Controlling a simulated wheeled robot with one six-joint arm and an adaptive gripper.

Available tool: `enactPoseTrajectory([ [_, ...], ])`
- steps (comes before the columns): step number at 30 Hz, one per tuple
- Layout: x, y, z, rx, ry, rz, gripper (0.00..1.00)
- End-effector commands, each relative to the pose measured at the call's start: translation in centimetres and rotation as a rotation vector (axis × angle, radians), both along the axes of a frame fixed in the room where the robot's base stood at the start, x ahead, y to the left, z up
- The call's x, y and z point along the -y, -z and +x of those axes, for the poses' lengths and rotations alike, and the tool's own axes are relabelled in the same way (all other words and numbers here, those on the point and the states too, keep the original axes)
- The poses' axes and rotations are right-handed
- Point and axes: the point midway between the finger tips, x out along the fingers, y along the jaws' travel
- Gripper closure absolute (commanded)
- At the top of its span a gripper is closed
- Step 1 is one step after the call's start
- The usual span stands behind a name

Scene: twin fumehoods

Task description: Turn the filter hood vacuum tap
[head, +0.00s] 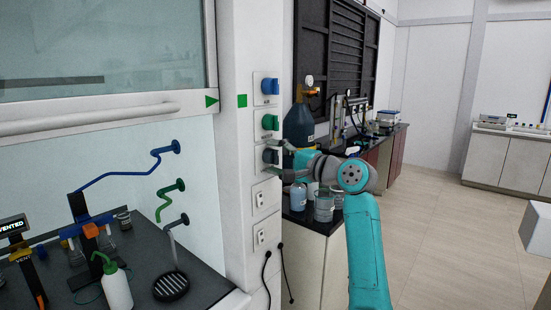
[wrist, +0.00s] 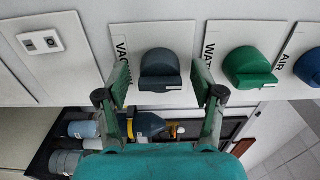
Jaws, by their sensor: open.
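The vacuum tap is a dark grey knob (wrist: 160,68) on a white plate labelled VACUUM in the wrist view. In the head view the same grey tap (head: 270,156) is the lowest of three knobs on the hood's side post. My gripper (wrist: 166,85) is open, with one finger on each side of the knob. I cannot tell whether the fingers touch it. In the head view my gripper (head: 280,160) is at the grey tap and partly covers it.
The green water tap (wrist: 250,68) is close beside one finger, with the blue air tap (wrist: 309,67) beyond it. Sockets (head: 260,198) are below the taps. A gas cylinder (head: 299,125) and several jars (head: 323,208) stand just behind my gripper.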

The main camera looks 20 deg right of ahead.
Motion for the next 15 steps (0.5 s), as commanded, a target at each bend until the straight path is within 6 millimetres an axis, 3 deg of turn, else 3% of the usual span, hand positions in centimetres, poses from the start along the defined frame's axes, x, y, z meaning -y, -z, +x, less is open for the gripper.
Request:
enactPoseTrajectory([
  [9,-0.1,0.0,0.16,0.001,0.0,-0.001,0.35],
  [15,-0.09,0.0,0.16,0.0,0.0,0.0,0.85],
])
